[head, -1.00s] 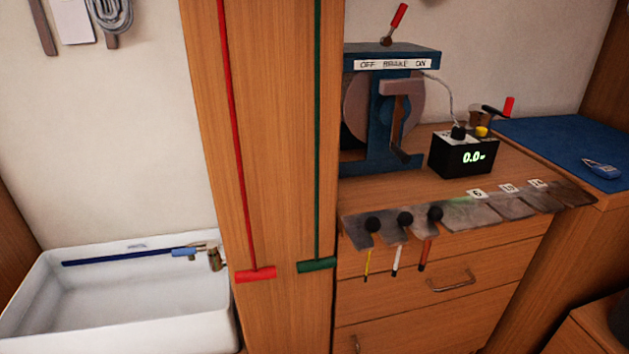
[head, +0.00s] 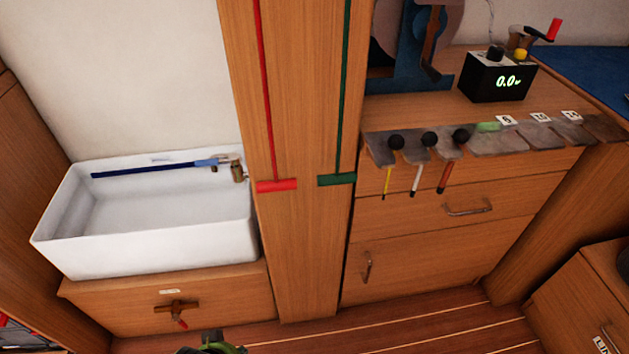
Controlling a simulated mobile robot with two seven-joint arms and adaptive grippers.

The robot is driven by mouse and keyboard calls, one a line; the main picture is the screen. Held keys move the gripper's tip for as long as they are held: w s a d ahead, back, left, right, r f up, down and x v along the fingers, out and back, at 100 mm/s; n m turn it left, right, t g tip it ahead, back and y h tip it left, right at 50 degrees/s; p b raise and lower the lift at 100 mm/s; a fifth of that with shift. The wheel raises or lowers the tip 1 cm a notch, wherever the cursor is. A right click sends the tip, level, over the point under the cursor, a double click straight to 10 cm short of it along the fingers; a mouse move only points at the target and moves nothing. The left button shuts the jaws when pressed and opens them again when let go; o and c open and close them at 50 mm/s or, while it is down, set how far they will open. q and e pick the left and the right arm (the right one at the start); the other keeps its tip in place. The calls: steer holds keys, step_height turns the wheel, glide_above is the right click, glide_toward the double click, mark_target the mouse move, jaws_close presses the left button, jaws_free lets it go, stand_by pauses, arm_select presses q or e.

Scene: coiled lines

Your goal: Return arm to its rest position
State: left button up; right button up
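Neither of my grippers shows in the head view, so I see neither arm's pose nor what the grippers hold. A dark and green object (head: 212,345) is cut off by the bottom edge, left of the middle. Too little of it shows to tell what it is.
A white sink (head: 150,256) stands at left on a wooden cabinet (head: 228,300). A wooden column (head: 305,240) carries red (head: 276,185) and green (head: 337,179) T-handles. At right is a bench with drawers (head: 440,225) and a black display box (head: 498,80). Bare floor (head: 400,325) shows below.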

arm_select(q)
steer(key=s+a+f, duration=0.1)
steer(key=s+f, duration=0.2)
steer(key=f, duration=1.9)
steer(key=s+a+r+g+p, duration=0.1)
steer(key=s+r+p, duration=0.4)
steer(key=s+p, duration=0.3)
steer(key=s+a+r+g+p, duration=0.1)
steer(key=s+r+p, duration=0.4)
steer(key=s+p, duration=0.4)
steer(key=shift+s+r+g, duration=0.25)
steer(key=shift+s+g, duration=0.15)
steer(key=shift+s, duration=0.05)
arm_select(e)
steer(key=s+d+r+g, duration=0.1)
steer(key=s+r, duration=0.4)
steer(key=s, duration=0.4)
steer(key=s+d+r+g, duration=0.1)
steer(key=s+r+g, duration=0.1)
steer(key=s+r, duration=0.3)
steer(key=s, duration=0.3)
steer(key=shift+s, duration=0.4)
